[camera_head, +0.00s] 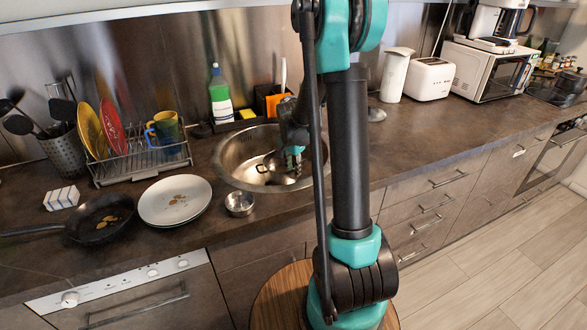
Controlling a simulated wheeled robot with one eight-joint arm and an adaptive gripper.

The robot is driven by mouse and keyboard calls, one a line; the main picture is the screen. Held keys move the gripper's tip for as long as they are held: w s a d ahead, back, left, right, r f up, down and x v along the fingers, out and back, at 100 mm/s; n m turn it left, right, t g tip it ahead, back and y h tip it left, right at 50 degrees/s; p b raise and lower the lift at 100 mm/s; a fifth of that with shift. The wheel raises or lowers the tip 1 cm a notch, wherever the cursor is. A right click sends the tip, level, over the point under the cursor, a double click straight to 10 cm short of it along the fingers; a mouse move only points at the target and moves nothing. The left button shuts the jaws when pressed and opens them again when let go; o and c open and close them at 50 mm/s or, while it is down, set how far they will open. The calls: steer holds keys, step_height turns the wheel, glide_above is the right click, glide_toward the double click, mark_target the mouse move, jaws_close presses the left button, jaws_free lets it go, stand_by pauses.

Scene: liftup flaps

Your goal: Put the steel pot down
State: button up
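The steel pot (278,172) appears as a shiny rounded shape with a small handle, inside or just above the round sink (232,181). My gripper (294,160) is over the right part of the sink, pointing down at the pot's rim. The fingertips are small and dark here, so I cannot tell whether they are shut on the pot or only beside it. I also cannot tell whether the pot rests on the sink bottom. My arm hides the sink's right side.
A small metal bowl (239,204) and stacked white plates (175,201) stand left of the sink, with a black frying pan (99,219) and dish rack (142,164) farther left. A green bottle (220,95) stands behind. The counter (430,138) to the right has free room.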

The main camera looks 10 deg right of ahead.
steer(key=shift+r, duration=0.1)
step_height(320, 180, up, 12)
steer(key=s+a, duration=0.1)
steer(key=shift+s, duration=0.4)
